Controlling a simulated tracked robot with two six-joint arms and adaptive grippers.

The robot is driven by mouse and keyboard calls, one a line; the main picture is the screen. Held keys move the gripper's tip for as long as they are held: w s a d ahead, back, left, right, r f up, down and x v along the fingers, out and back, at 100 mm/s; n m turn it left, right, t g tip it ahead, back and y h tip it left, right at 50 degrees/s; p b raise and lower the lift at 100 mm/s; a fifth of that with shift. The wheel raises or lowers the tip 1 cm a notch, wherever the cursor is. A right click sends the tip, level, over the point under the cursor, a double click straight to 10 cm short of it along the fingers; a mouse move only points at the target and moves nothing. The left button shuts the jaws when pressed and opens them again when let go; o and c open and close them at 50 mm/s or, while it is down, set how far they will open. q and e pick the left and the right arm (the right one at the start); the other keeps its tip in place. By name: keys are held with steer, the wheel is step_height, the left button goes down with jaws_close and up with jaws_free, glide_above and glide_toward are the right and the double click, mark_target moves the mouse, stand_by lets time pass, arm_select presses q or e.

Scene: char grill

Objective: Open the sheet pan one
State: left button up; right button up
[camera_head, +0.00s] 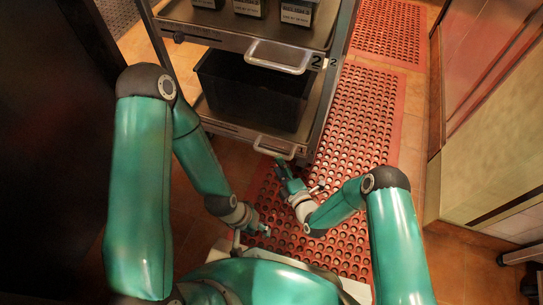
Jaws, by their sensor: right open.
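Sheet pan one is the lower pan (225,126) of the metal rack, with a small "1" near its right front corner. Its light handle (274,146) sticks out at the front, and a black bin (250,90) stands on the pan. My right gripper (284,172) is open just below and in front of this handle, with its fingers towards it; I cannot tell whether they touch. My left gripper (266,231) is lower, over the mat and away from the rack. It is too small to tell whether it is open.
Red perforated mats (365,110) cover the floor in front and to the right. A pale cabinet (490,150) stands at the right. A dark panel (50,150) fills the left.

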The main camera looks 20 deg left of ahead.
steer(key=b+x, duration=0.2)
steer(key=x, duration=0.4)
steer(key=shift+f, duration=0.15)
steer(key=shift+w+a, duration=0.4)
jaws_close()
